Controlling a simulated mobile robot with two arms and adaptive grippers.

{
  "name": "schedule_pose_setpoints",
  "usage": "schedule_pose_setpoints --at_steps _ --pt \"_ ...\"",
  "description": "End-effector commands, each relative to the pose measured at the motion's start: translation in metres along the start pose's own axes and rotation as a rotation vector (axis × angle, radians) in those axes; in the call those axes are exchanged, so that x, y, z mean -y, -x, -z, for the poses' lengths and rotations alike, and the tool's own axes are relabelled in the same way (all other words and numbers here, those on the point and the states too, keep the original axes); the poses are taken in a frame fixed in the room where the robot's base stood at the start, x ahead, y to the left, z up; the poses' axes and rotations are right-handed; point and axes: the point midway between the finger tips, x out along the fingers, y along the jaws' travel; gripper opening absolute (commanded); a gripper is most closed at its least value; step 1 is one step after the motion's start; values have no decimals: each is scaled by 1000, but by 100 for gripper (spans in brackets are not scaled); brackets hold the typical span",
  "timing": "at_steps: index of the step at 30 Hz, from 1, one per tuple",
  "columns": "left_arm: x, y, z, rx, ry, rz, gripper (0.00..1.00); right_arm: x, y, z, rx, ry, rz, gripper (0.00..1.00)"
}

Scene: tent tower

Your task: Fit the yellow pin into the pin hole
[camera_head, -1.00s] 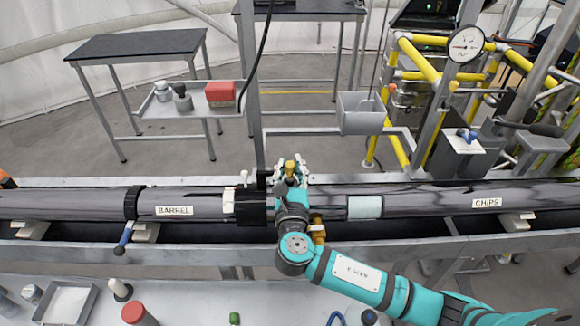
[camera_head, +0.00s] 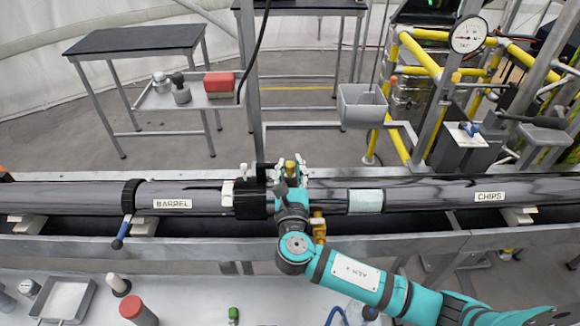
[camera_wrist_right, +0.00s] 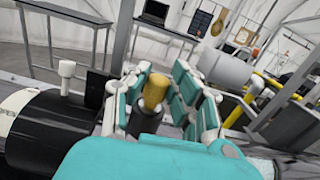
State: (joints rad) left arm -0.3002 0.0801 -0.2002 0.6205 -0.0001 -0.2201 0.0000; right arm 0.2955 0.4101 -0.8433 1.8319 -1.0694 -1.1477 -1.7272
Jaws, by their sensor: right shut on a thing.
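The yellow pin (camera_head: 290,167) stands between the fingers of my right gripper (camera_head: 291,174), just above the dark tube labelled BARREL and CHIPS (camera_head: 420,191). In the right wrist view the pin's yellow head (camera_wrist_right: 155,90) shows between the teal and white finger pads, with a dark cylinder (camera_wrist_right: 150,110) right below it. My right gripper is shut on the pin, right of the black collar (camera_head: 252,199). I cannot make out the pin hole, and the pin's lower end is hidden. My left gripper is not in view.
A white pin-like knob (camera_wrist_right: 67,70) rises beside the collar, left of my gripper. A brass fitting (camera_head: 318,229) sits under the tube near my right arm. A grey bin (camera_head: 361,106) hangs behind the tube. The front bench (camera_head: 190,290) holds bottles and a tray (camera_head: 68,300).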

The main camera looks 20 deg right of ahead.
Motion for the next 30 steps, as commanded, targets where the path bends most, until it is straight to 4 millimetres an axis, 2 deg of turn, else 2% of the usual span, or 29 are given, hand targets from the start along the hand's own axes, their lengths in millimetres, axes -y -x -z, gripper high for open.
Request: schedule_pose_setpoints --at_steps 1,6,17,20,30 --pt "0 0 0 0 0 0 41 0 0 0 0 0 0 26" --pt "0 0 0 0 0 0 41 0 0 0 -1 0 0 48" --pt "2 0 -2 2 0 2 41 0 5 1 -2 0 -2 49" --pt "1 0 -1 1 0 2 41 0 18 2 -5 0 -2 49" --pt "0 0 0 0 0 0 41 0 90 2 -6 -1 -2 49"
